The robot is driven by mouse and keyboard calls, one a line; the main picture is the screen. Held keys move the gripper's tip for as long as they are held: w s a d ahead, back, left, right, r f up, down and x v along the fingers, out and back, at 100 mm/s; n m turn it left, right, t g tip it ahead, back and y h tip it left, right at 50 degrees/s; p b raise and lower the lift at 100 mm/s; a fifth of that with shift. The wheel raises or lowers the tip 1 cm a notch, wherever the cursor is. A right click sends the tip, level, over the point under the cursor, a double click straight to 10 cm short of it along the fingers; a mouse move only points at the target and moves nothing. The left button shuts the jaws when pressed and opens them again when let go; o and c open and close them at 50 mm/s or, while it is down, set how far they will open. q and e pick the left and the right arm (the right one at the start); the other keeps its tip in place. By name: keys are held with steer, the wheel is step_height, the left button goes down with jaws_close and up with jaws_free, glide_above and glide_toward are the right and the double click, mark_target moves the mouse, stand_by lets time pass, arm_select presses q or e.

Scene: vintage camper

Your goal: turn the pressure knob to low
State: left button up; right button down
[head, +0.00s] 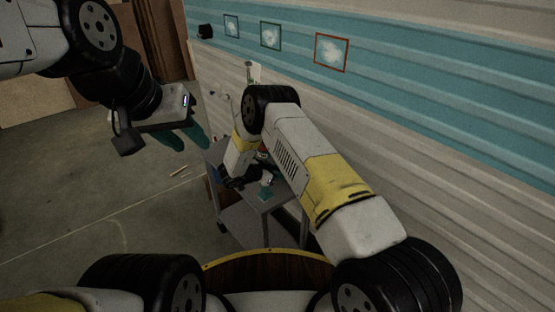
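I cannot make out the pressure knob in the head view; my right arm covers part of the grey cart (240,222) and what stands on it. My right gripper (266,191) is small and dark, low over the cart top. Its fingers are too small to tell their gap or whether they touch anything. My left gripper (184,138) is at the upper left, over the floor and away from the cart. Its two teal fingers are apart with nothing between them.
The corrugated wall (440,75), teal and cream, runs along the right behind the cart. It carries framed pictures (331,52) and a small black box (205,31). A small stick-like item (179,172) lies on the floor. The floor (70,190) at left is mostly clear.

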steer(key=n+g, duration=0.1)
steer(key=n+g+h, duration=0.2)
steer(key=shift+w+a+f+n, duration=0.1)
steer(key=shift+w+a+n, duration=0.15)
steer(key=shift+w+n, duration=0.15)
steer(key=shift+a+f+n+g+h, duration=0.1)
steer(key=shift+n+g+h, duration=0.5)
steer(key=shift+n+h, duration=0.4)
steer(key=shift+w+n+g+h, duration=0.15)
steer(key=shift+n+g+h, duration=0.2)
steer(key=shift+n, duration=0.55)
steer(key=c, duration=0.9)
jaws_free()
